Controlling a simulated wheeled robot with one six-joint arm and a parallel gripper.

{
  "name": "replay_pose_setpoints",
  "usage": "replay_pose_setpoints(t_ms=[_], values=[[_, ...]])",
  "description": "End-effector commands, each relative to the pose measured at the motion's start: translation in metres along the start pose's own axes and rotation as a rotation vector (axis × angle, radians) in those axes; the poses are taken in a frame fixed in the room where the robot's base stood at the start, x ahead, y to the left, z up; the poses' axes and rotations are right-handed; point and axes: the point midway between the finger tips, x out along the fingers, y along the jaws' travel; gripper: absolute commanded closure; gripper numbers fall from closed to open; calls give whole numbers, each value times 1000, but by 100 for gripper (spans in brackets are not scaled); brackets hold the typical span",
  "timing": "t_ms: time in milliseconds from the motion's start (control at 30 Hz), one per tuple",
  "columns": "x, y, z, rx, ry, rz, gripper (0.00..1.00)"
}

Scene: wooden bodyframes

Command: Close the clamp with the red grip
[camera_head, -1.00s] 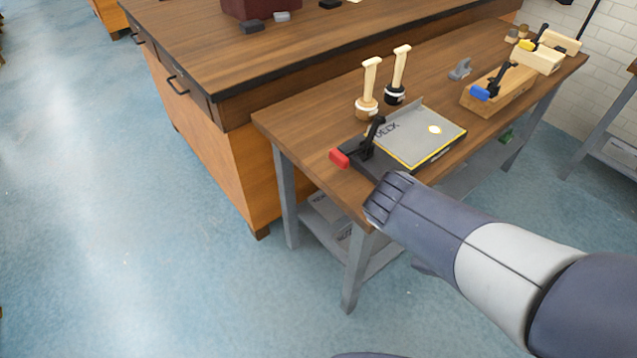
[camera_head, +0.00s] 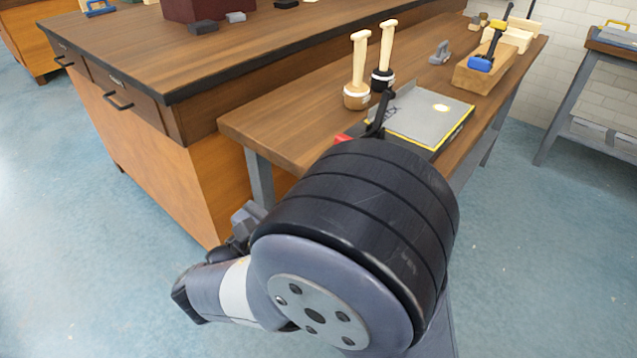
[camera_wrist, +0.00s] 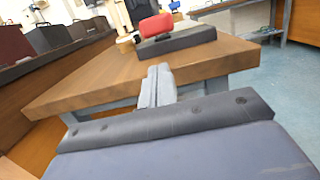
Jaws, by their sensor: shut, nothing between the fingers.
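The clamp's red grip (camera_head: 342,138) just shows past my arm in the head view, at the near end of the worktable. Its black lever (camera_head: 382,112) rises beside a grey plate (camera_head: 430,112) with a yellow edge. In the wrist view the red grip (camera_wrist: 156,25) stands out toward me above a dark base (camera_wrist: 178,42). My gripper (camera_wrist: 158,72) is shut and empty. In the wrist view its fingertips appear in front of the table edge, below the grip and apart from it. My arm hides the clamp's lower part in the head view.
The wooden worktable (camera_head: 290,115) also holds two wooden-handled tools (camera_head: 357,95) behind the clamp and a blue-gripped clamp (camera_head: 481,63) on a wood block farther back. A large cabinet (camera_head: 150,160) stands at left. The floor (camera_head: 560,260) at right is clear.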

Motion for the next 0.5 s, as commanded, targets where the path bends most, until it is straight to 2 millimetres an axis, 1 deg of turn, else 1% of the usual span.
replay_pose_setpoints(t_ms=[167,500], values=[[18,-1,-1,0,0,-4,100],[74,-2,-1,1,2,-6,100]])
